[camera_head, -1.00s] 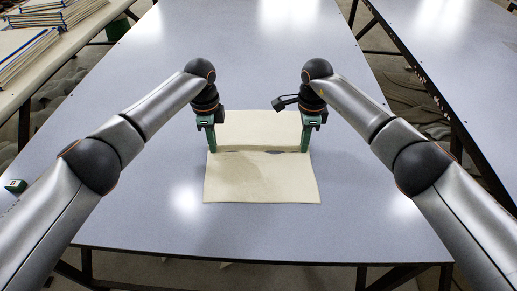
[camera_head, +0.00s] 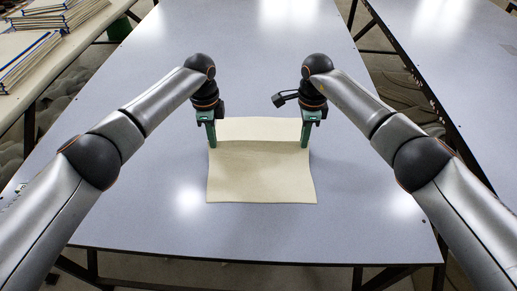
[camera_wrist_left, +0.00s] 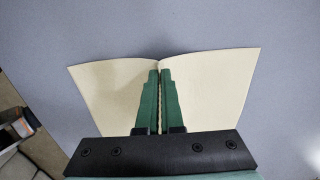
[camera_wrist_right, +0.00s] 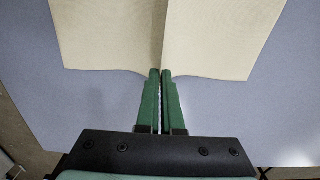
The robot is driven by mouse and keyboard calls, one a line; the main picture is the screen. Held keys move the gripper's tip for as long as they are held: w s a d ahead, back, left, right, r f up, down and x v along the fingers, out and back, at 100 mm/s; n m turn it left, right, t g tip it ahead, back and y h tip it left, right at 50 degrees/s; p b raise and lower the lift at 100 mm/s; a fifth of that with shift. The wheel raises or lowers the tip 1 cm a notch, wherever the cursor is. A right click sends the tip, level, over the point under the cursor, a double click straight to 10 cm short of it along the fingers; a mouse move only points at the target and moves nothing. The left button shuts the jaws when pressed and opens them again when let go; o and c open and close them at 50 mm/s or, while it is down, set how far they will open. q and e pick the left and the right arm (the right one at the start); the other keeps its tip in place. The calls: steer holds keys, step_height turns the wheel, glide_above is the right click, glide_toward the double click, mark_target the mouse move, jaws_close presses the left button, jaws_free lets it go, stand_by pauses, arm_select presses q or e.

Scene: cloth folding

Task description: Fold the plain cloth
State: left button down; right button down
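The plain cream cloth (camera_head: 261,176) lies on the grey table, with a crosswise ridge between my grippers and a far part behind it. My left gripper (camera_head: 212,145) is at the cloth's left edge and my right gripper (camera_head: 304,145) is at its right edge. In the left wrist view, the fingers (camera_wrist_left: 159,72) are close together on the pinched edge of the cloth (camera_wrist_left: 210,88). In the right wrist view, the fingers (camera_wrist_right: 160,73) are likewise closed at a crease in the cloth (camera_wrist_right: 110,35). How high the ridge stands is hard to tell.
The grey table (camera_head: 250,228) is clear around the cloth. Stacked boards or books (camera_head: 28,55) lie on a side table at the far left. Another grey table (camera_head: 450,50) stands at the right, past a gap.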

arm_select(q)
steer(key=shift+r, duration=0.25)
arm_select(e)
steer(key=shift+r, duration=0.25)
